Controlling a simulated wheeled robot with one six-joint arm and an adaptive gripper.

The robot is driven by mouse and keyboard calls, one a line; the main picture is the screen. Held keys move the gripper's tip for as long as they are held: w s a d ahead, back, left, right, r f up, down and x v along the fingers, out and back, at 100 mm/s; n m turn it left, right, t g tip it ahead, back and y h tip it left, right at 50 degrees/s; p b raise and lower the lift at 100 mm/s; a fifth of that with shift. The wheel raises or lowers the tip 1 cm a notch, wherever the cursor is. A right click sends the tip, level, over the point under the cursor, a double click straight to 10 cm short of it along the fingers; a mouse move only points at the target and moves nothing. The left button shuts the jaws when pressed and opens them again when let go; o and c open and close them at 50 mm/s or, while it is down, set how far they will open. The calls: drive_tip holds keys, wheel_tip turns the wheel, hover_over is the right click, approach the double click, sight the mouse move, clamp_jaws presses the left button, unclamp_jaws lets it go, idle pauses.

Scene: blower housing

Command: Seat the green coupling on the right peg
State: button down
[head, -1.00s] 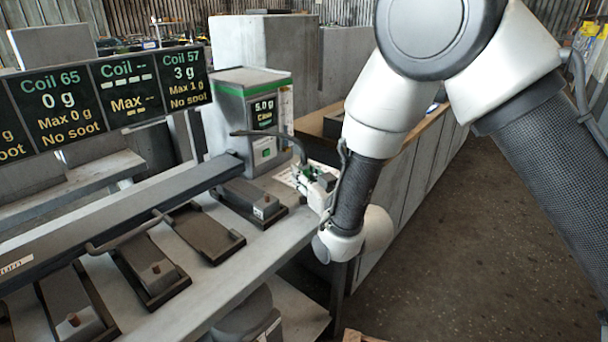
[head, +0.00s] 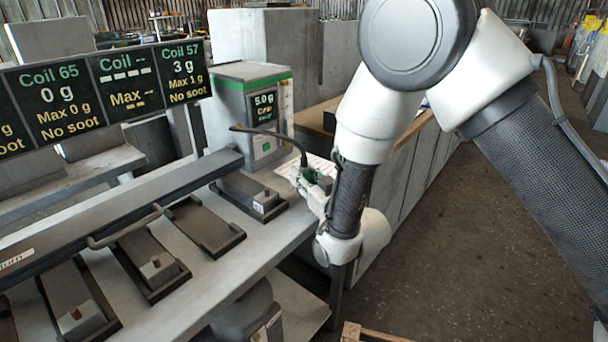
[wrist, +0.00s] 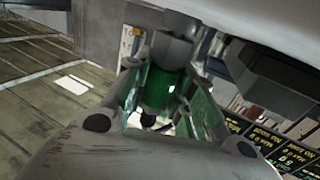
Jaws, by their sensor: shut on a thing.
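My gripper (wrist: 166,92) is shut on the green coupling (wrist: 158,86), which sits between the two fingers in the wrist view. A grey cylinder (wrist: 172,48) lies in line with the coupling's far end; I cannot tell whether it is the peg or whether they touch. In the head view my gripper (head: 312,184) is by the bench's far right end, beside the green-topped grey unit. A black hose (head: 270,133) arches from near that unit down to the gripper. The coupling is small there, and I cannot make out the right peg.
The green-topped unit (head: 242,112) with a display stands on the grey bench (head: 245,262). Several dark trays, one empty (head: 205,228), line the bench below a long grey bar (head: 120,205). A sign board (head: 105,92) hangs at left. Open floor (head: 440,270) lies to the right.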

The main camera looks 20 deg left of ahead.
drive_tip(key=shift+f, duration=0.1)
drive_tip(key=c, duration=1.1)
unclamp_jaws()
drive_tip(key=v, duration=1.2)
